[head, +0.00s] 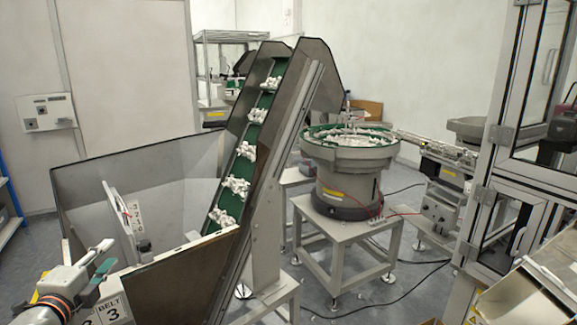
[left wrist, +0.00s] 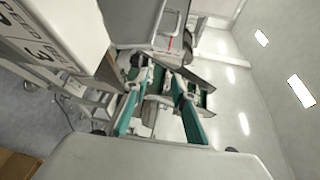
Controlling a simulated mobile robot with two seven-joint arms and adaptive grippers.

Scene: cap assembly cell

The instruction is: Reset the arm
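My left gripper (head: 107,254) is at the lower left of the head view, in front of the grey hopper (head: 75,190). In the left wrist view its two green-padded fingers (left wrist: 160,90) stand apart. I see nothing held between them, only machinery in the background. My left arm comes in from the lower left corner of the head view. My right gripper does not show in either view.
A green inclined conveyor (head: 240,160) carries white parts up from the hopper. A round bowl feeder (head: 350,155) stands on a grey table (head: 345,215) behind it. A framed glass enclosure (head: 530,150) stands at right. Cables lie on the floor.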

